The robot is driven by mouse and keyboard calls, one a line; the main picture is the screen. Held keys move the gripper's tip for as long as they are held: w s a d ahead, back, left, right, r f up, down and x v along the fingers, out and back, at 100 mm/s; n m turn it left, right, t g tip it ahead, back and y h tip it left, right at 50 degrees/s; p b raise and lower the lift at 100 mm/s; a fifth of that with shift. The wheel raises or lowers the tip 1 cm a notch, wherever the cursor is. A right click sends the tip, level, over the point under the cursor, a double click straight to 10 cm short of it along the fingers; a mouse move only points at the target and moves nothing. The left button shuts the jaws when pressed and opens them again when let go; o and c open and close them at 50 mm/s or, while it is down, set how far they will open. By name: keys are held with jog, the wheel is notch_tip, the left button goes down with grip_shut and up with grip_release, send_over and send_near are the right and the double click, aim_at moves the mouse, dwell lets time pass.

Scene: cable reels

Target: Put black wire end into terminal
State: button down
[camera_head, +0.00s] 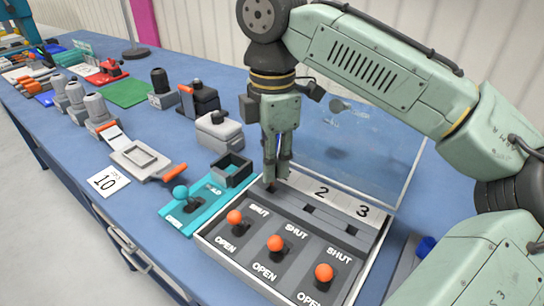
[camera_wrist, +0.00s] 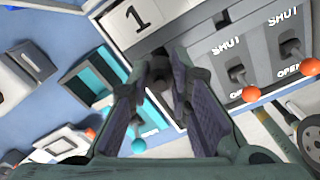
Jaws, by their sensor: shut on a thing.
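My gripper (camera_head: 277,172) points down over the first position of the grey terminal block (camera_head: 290,216), where it covers the label 1 from the head camera. In the wrist view the fingers (camera_wrist: 158,85) are closed on a small dark piece (camera_wrist: 158,68), which looks like the black wire end. It is at or just above the terminal by label 1 (camera_wrist: 135,18); I cannot tell whether it is inside. Most of the piece is hidden by the fingers. Three orange-knobbed levers (camera_head: 274,243) stand in front of the slots; the knobs lean towards OPEN.
A clear raised cover (camera_head: 350,150) stands behind the block. Left of it are a teal fixture (camera_head: 206,200) with a teal-knobbed lever (camera_head: 180,192) and an open dark box (camera_head: 232,170). Other devices crowd the blue table (camera_head: 150,210) further left.

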jog(key=shift+f, duration=0.15)
jog(key=shift+f, duration=0.6)
jog(key=shift+f, duration=0.1)
dwell(0.4)
jog(key=shift+f+b, duration=0.4)
jog(key=shift+f, duration=0.3)
jog(key=c, duration=1.4)
grip_release()
